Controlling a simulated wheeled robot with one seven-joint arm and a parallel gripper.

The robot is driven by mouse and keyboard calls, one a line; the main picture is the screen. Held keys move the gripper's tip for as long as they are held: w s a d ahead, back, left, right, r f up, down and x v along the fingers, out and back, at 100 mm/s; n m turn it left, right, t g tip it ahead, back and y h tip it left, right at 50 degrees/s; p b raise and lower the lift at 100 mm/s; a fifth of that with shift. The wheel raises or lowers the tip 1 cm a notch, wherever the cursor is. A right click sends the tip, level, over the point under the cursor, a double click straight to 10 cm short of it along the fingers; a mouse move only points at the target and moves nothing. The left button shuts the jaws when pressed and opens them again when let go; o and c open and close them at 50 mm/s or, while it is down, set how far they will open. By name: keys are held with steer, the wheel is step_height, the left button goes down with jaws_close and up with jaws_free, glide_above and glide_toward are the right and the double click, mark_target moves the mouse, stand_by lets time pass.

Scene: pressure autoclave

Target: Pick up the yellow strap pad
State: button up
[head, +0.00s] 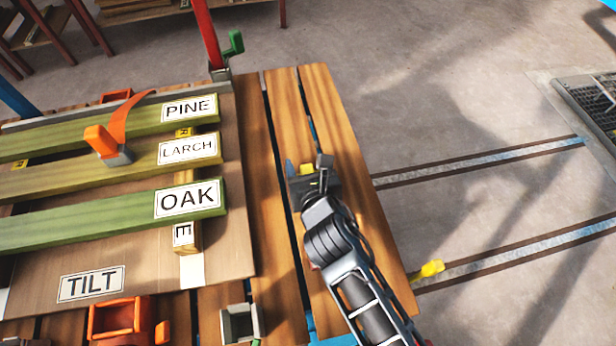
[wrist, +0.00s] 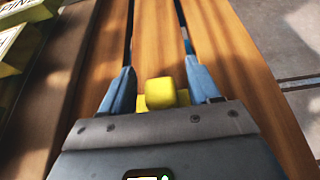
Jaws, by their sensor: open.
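The yellow strap pad (wrist: 160,94) is a small yellow block with a raised squarish top, over the wooden slats. My gripper (wrist: 159,70) is open, with one blue-grey finger on each side of the pad. Gaps show between the pad and both fingers in the wrist view. In the head view my gripper (head: 306,165) is over the right-hand slats. The pad's lower part is hidden by the gripper body.
Green boards labelled PINE (head: 188,108), LARCH (head: 188,149) and OAK (head: 187,199) lie at left, with an orange strap (head: 128,118). A red post (head: 207,35) stands behind. An orange bin (head: 117,318) sits at front left. Another yellow piece (head: 430,269) is at right.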

steer(key=c, duration=1)
steer(key=shift+c, duration=0.2)
